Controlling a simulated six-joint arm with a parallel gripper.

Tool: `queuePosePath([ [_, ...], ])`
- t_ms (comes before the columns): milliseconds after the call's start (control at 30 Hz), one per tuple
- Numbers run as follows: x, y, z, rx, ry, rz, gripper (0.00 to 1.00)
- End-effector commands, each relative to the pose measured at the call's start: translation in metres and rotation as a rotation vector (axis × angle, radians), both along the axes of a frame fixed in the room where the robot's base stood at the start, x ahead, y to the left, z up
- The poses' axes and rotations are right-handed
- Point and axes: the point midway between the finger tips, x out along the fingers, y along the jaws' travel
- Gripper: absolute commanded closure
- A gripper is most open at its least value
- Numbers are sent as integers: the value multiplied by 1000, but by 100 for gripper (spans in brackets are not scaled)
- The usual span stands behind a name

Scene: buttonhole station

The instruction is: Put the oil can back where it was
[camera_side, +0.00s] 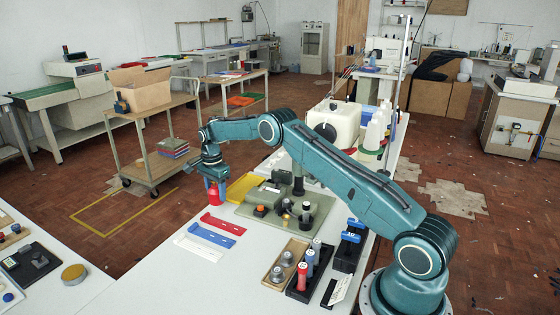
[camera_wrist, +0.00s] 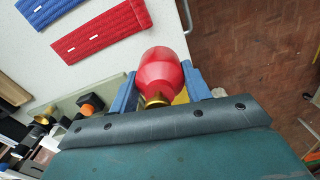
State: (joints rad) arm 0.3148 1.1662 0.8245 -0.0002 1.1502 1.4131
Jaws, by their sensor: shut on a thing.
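The oil can is red with a brass-coloured neck; in the side view it (camera_side: 214,194) hangs under my gripper (camera_side: 212,178) near the far left edge of the white table. In the wrist view the red can (camera_wrist: 161,68) sits between the two blue fingers of my gripper (camera_wrist: 160,80), which are shut on it. Its brass neck points toward the wrist. I cannot tell whether the can's base touches the table. The can's far side is hidden.
Red (camera_side: 224,224), blue (camera_side: 211,236) and white (camera_side: 197,250) strips lie on the table beside the can. A yellow tray (camera_side: 243,187) and a grey-green fixture (camera_side: 314,222) stand to its right. The wrist view shows the brown floor (camera_wrist: 255,50) beyond the table edge.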

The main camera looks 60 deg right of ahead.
Motion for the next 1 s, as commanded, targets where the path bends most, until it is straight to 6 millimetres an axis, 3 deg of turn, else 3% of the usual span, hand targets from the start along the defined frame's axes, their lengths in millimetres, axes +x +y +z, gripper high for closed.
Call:
queuePosePath([
  [233,0,0,-25,0,0,0,89],
  [700,0,0,-29,0,-1,0,89],
  [733,0,0,-30,0,0,0,50],
  [800,0,0,-30,0,0,0,37],
  [833,0,0,-30,0,0,0,31],
  [1000,0,0,-30,0,0,0,31],
])
